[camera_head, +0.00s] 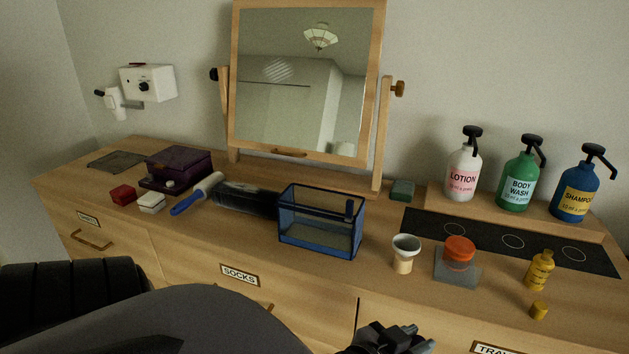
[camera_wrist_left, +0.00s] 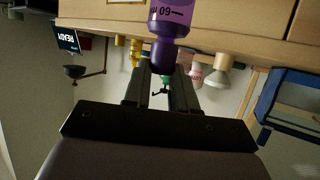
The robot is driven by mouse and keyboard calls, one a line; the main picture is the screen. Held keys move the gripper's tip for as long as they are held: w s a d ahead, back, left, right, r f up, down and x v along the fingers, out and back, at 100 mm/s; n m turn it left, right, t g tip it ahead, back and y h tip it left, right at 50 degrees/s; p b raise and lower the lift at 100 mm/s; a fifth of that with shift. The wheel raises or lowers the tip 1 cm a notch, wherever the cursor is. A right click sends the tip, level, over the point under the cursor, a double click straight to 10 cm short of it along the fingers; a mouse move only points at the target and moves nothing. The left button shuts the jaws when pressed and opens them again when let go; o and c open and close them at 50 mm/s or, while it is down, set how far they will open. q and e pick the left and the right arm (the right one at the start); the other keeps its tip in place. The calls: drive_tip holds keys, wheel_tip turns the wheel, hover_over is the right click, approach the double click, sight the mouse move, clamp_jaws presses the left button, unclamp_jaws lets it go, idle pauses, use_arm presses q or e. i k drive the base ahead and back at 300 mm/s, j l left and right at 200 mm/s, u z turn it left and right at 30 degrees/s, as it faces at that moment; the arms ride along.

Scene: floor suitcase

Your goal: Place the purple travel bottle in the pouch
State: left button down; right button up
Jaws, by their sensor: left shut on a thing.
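The purple travel bottle (camera_wrist_left: 172,18) shows in the left wrist view, its dark cap (camera_wrist_left: 165,55) between the fingers of my left gripper (camera_wrist_left: 160,88). My left gripper is shut on it. In the head view my left gripper (camera_head: 395,342) is at the bottom edge, in front of the dresser, and the bottle is out of sight there. The open blue mesh pouch (camera_head: 320,222) stands on the dresser top, behind and left of my left gripper. It looks empty. It also shows at the right of the left wrist view (camera_wrist_left: 285,105). My right gripper is not in view.
A white funnel-topped cup (camera_head: 404,253), an orange-lidded jar (camera_head: 459,251) and a yellow bottle (camera_head: 540,268) stand right of the pouch. A brush (camera_head: 197,194) and a purple box (camera_head: 178,167) lie left. A mirror (camera_head: 305,80) stands behind. Pump bottles (camera_head: 517,178) stand at the back right.

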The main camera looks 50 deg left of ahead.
sight(309, 237)
drive_tip(key=k+j+z, duration=0.15)
drive_tip(key=j, duration=0.25)
drive_tip(key=k+j+z, duration=0.1)
drive_tip(key=k+j, duration=0.15)
drive_tip(key=j, duration=0.15)
drive_tip(key=k+j+z, duration=0.15)
drive_tip(key=j, duration=0.25)
drive_tip(key=k+j, duration=0.2)
drive_tip(key=j, duration=0.15)
drive_tip(key=k+j+z, duration=0.1)
drive_tip(key=j, duration=0.25)
drive_tip(key=k+j, duration=0.25)
drive_tip(key=j+z, duration=0.05)
